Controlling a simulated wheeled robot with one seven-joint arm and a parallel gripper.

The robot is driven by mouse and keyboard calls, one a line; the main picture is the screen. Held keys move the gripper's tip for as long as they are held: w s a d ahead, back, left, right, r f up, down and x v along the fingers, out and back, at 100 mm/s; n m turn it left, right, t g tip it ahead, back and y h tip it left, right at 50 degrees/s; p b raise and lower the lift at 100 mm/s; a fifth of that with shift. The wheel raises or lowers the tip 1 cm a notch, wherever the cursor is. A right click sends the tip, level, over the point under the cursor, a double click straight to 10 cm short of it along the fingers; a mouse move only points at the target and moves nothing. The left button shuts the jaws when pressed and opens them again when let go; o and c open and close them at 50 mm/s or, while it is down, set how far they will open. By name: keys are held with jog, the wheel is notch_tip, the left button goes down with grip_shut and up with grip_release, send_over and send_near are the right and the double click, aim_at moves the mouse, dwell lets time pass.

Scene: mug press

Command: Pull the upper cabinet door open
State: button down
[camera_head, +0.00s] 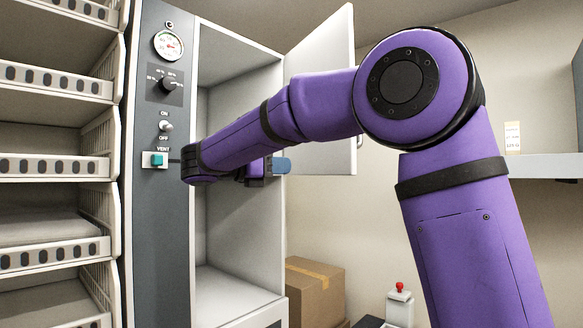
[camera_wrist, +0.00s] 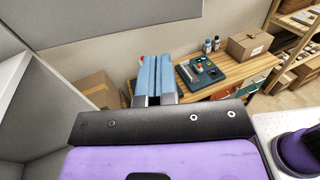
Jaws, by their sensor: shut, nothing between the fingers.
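The upper cabinet (camera_head: 238,120) stands with its light grey interior exposed and empty where I can see it. Its door (camera_head: 322,50) is swung wide open to the right, and my arm hides part of it. A small handle (camera_head: 360,141) shows at the door's far edge. My gripper (camera_head: 288,165) is in front of the cabinet opening, with its blue fingers pointing right. The fingers overlap the lower part of the door in the head view; I cannot tell whether they touch it. In the wrist view the fingers (camera_wrist: 157,72) are together with nothing held.
A control panel with a gauge (camera_head: 168,42) and a vent button (camera_head: 156,160) borders the cabinet's left side. Wire shelves (camera_head: 55,165) stand at far left. A cardboard box (camera_head: 312,290) sits low right of the cabinet. A wooden bench (camera_wrist: 236,72) shows in the wrist view.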

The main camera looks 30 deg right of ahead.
aim_at(334, 166)
jog(key=d, duration=1.2)
jog(key=shift+s+d, duration=0.1)
jog(key=shift+d, duration=0.15)
jog(key=shift+s+d+t, duration=0.1)
jog(key=shift+d+t, duration=0.3)
jog(key=w+d+n+t, duration=0.1)
jog(key=d+n+t, duration=0.1)
jog(key=d, duration=0.6)
jog(key=w+d+n+t+y, duration=0.1)
jog(key=w+d+n+t, duration=0.1)
jog(key=d, duration=0.6)
jog(key=shift+t, duration=0.9)
jog(key=shift+a, duration=0.1)
